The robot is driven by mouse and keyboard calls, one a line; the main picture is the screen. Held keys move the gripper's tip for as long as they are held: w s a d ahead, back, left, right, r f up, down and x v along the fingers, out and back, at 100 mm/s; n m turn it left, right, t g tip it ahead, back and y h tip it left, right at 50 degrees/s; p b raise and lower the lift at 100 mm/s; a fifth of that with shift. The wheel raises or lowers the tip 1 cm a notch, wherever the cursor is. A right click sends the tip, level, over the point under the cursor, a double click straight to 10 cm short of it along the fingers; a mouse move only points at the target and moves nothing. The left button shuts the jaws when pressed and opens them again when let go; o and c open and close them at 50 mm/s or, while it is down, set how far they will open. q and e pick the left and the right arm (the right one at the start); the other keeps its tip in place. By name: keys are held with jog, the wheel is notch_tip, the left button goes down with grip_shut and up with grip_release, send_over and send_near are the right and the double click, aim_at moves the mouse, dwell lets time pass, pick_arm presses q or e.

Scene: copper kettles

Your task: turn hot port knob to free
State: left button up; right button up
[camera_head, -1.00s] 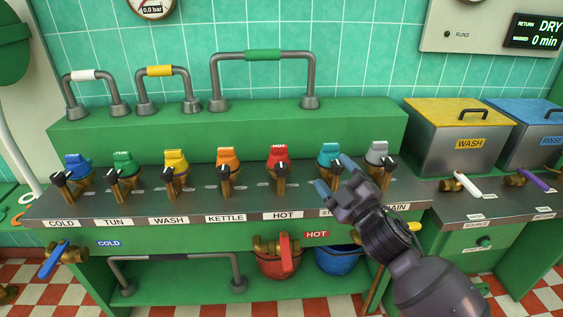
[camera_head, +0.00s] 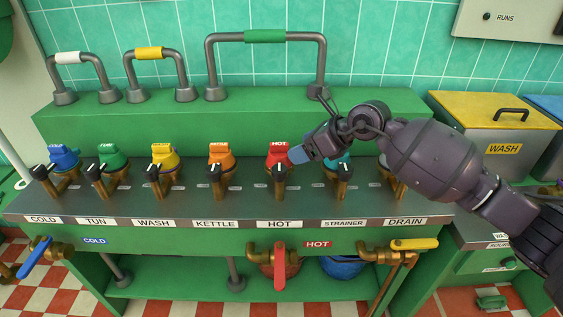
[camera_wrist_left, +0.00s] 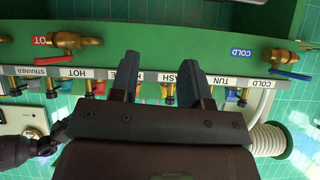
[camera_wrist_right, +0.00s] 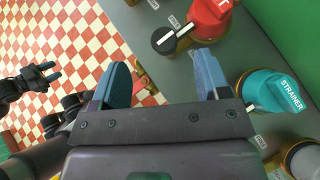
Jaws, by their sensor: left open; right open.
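The hot port has a red cap (camera_head: 279,149) marked HOT and a black knob (camera_head: 279,172) with a white line, behind the HOT label. In the right wrist view the red cap (camera_wrist_right: 210,16) and the black knob (camera_wrist_right: 164,40) lie beyond the fingers, near the top. My right gripper (camera_head: 299,155) is open just right of the red cap; in the right wrist view (camera_wrist_right: 163,75) nothing is between its fingers. My left gripper (camera_wrist_left: 164,72) is open and empty before the bench front in the left wrist view, and outside the head view.
The teal strainer port (camera_wrist_right: 270,92) stands close to the right gripper's right finger. Yellow, orange and other coloured ports line the bench (camera_head: 120,200). A red lever valve (camera_head: 279,262) hangs on the bench front. Pipe handles stand behind; a wash tank (camera_head: 487,140) is at right.

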aim_at(280, 168)
jog(key=shift+n+g+h, duration=0.3)
jog(key=shift+h, duration=0.2)
jog(key=x, duration=0.3)
jog(key=b+x, duration=0.1)
jog(key=x, duration=0.2)
jog(key=d+f+b+x, duration=0.1)
jog(key=x, duration=0.3)
jog(key=shift+s, duration=0.35)
pick_arm(q)
jog(key=shift+s+f, duration=0.2)
jog(key=shift+f, duration=0.75)
pick_arm(e)
jog(key=shift+w+a+f, duration=0.2)
jog(key=shift+a+f, duration=0.1)
pick_arm(q)
jog(key=shift+w+r, duration=0.1)
pick_arm(e)
jog(key=shift+c, duration=0.3)
jog(key=c, duration=0.8)
